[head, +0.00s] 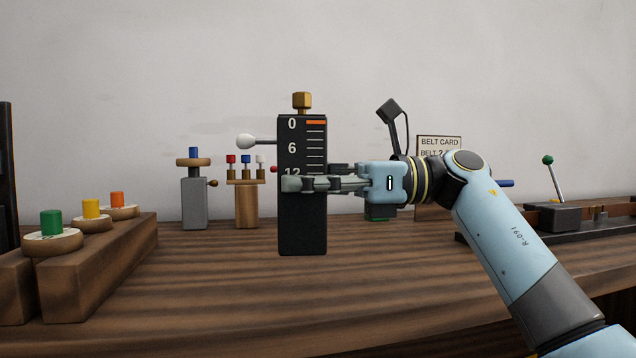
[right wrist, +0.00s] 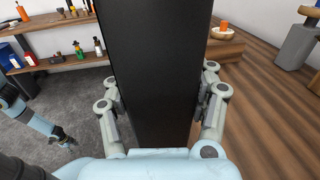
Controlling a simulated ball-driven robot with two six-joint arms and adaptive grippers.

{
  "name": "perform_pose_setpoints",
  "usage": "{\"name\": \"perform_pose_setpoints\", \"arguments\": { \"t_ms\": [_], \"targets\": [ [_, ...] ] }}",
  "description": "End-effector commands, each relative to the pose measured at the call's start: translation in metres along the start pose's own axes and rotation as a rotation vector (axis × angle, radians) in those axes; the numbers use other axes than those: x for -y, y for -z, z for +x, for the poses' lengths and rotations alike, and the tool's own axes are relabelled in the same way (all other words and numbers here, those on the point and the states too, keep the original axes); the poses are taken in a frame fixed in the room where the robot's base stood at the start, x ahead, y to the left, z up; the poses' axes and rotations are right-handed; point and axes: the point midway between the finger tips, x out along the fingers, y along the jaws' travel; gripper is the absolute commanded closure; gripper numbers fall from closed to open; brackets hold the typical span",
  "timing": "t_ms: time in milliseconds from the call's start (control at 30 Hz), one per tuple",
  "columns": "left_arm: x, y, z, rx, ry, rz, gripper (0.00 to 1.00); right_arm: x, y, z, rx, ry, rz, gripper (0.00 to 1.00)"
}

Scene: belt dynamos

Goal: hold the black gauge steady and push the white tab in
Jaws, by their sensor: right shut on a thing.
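The black gauge (head: 303,230) stands upright in the middle of the head view, with a 0, 6, 12 scale, an orange mark at 0 and a brass knob on top. The white tab (head: 246,141) sticks out from its upper left side on a thin rod. My right gripper (head: 300,184) is shut on the gauge around the 12 mark, its fingers on both sides of the black body (right wrist: 155,70) in the right wrist view. My left gripper (right wrist: 63,140) shows small at the left there, away from the gauge; its jaw state is unclear.
A wooden rack (head: 110,255) with coloured pegs on discs stands at the left. Behind are a grey post (head: 194,205), a wooden peg block (head: 246,205) and a belt card (head: 432,147). A lever device (head: 553,217) is at the right. The table front is clear.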

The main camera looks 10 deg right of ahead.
Motion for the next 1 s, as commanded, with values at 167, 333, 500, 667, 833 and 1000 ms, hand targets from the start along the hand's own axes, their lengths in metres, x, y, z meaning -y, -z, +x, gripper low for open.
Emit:
{"name": "perform_pose_setpoints", "arguments": {
  "t_ms": [167, 333, 500, 667, 833, 1000],
  "targets": [
    [0.004, 0.009, 0.012, -0.001, 0.006, 0.002, 0.58, 0.006, 0.015, 0.014, 0.003, -0.001, 0.001, 0.99],
    [0.016, 0.013, 0.020, 0.003, 0.020, 0.009, 0.58, 0.012, 0.026, 0.026, 0.003, -0.001, 0.000, 0.99],
    [0.019, 0.011, 0.028, 0.016, 0.025, 0.012, 0.58, 0.017, 0.038, 0.039, 0.003, -0.001, 0.000, 0.99],
    [0.018, 0.012, 0.035, 0.024, 0.024, 0.012, 0.58, 0.022, 0.048, 0.051, 0.003, -0.001, 0.001, 0.99],
    [0.022, 0.033, 0.038, 0.010, 0.030, 0.017, 0.58, 0.028, 0.059, 0.063, 0.003, -0.001, 0.001, 0.99],
    [0.022, 0.039, 0.038, 0.010, 0.030, 0.018, 0.58, 0.030, 0.063, 0.069, 0.002, 0.000, -0.001, 0.99]
  ]
}}
